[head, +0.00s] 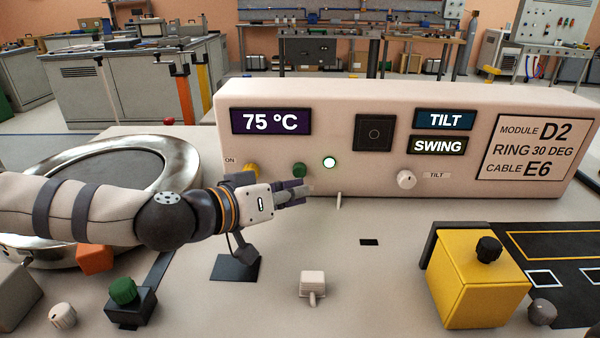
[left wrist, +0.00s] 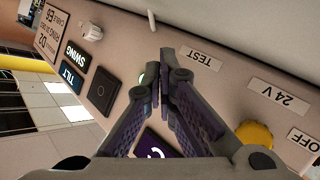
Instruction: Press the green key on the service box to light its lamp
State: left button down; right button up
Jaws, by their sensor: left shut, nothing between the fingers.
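The service box (head: 400,95) is a long cream box across the middle of the head view. Its green key (head: 299,170) is a round dark green button on the front face. Right of it, the round lamp (head: 330,162) glows bright white with a green rim. My left gripper (head: 308,190) is shut and empty, its fingertips just below and in front of the green key; I cannot tell whether they touch. In the left wrist view the shut fingers (left wrist: 160,70) point at the box face beside the TEST label (left wrist: 200,58) and hide the key. My right gripper is not in view.
A yellow knob (left wrist: 254,135) sits by the 24 V label. A white dial (head: 406,179) and small lever (head: 339,200) are right of the lamp. On the table stand a yellow block (head: 470,285), a white switch (head: 312,285) and a green-topped knob (head: 123,290). A metal ring (head: 180,160) lies left.

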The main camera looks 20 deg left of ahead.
pick_arm(q)
jog(key=s, duration=0.2)
jog(key=s+d+p, duration=0.1)
jog(key=s, duration=0.2)
jog(key=shift+d+r, duration=0.15)
jog(key=shift+d, duration=0.05)
jog(key=shift+s+d, duration=0.1)
jog(key=shift+s, duration=0.25)
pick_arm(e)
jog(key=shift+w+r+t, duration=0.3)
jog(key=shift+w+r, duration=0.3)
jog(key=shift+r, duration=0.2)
pick_arm(q)
jog(key=shift+f, duration=0.2)
